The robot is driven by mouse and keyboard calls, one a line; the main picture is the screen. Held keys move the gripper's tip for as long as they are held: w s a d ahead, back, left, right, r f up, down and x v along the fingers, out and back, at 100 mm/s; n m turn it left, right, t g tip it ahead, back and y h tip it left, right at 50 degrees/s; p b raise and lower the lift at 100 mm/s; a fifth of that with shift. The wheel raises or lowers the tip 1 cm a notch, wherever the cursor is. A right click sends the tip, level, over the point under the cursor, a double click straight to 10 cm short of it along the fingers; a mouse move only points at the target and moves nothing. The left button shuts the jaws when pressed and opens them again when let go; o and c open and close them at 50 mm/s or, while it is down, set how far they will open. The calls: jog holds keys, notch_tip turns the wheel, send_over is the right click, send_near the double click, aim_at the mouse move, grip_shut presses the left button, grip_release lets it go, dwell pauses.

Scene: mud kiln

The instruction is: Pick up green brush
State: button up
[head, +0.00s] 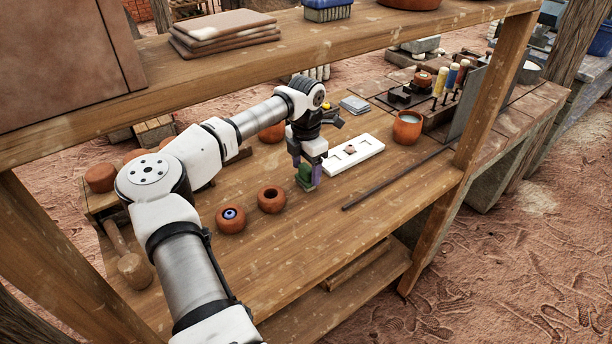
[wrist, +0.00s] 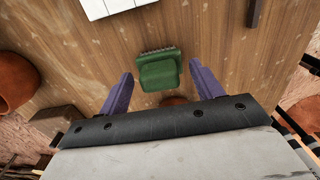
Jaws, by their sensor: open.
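The green brush (wrist: 160,72) stands on the wooden table (wrist: 215,50) with a strip of bristles along its far side in the wrist view. In the head view the green brush (head: 304,174) shows at my gripper, partly covered by a finger. My gripper (wrist: 160,85) is open, with one purple finger on each side of the brush. In the wrist view there is a gap between each finger and the brush. In the head view my gripper (head: 306,172) points down at the table, its fingertips low over it.
A white tray with cut-outs (head: 362,150) lies just behind the brush. Two small clay pots (head: 271,199) (head: 230,218) stand to the left. A dark rod (head: 395,181) lies to the right, and a wooden shelf (head: 240,60) spans above the table. The table front is bare.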

aim_at(306, 166)
jog(key=c, duration=1.1)
jog(key=shift+o, duration=0.2)
notch_tip(306, 166, up, 10)
jog(key=shift+r+b, duration=0.1)
jog(key=shift+b, duration=0.9)
jog(key=o, duration=0.4)
jog(key=c, duration=0.3)
jog(key=shift+w, duration=0.1)
